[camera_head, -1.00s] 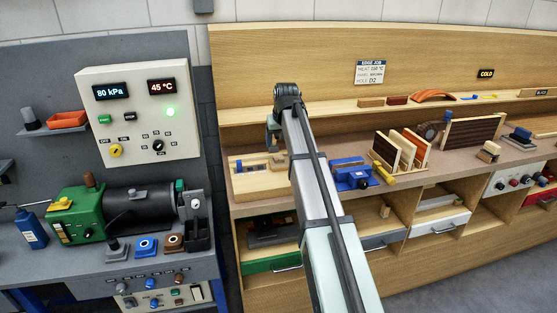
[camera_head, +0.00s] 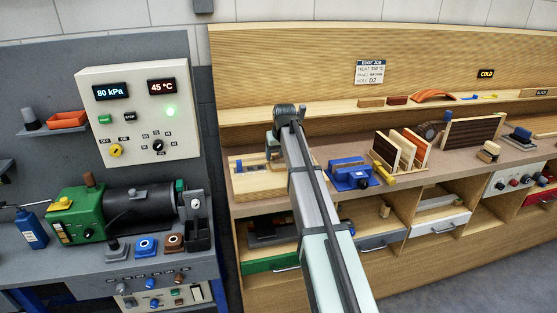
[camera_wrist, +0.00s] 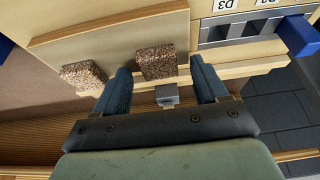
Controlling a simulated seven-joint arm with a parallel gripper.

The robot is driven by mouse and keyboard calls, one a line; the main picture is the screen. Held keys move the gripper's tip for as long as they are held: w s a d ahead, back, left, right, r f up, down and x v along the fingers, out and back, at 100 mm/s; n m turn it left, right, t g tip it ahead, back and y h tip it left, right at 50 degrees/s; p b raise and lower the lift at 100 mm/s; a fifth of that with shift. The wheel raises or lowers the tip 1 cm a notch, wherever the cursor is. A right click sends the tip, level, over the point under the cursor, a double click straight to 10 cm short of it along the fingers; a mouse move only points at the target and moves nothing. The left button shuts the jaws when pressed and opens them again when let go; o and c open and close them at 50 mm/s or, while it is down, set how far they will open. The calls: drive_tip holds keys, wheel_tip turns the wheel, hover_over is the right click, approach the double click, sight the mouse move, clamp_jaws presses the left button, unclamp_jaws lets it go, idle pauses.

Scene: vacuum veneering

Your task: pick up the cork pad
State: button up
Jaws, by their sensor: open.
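Two brown speckled cork pieces show in the wrist view on a pale wooden board (camera_wrist: 110,40). One cork pad (camera_wrist: 156,62) lies between and ahead of my fingertips, nearer the left finger. The other cork piece (camera_wrist: 83,75) lies outside the left finger. My gripper (camera_wrist: 174,65) is open, its two blue fingers apart with nothing held. I cannot tell the height of the fingertips above the board. In the head view, my arm hides part of the wooden board (camera_head: 252,188), and the cork is not clear.
A slotted grey rack (camera_wrist: 240,30) with labels and a blue part (camera_wrist: 299,36) stand at the right of the wrist view. In the head view, a blue vise-like device (camera_head: 350,172) sits right of my arm. Open drawers (camera_head: 270,262) lie below the bench.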

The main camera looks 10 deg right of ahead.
drive_tip(key=shift+c, duration=0.3)
drive_tip(key=c, duration=1.1)
drive_tip(key=shift+o, duration=0.2)
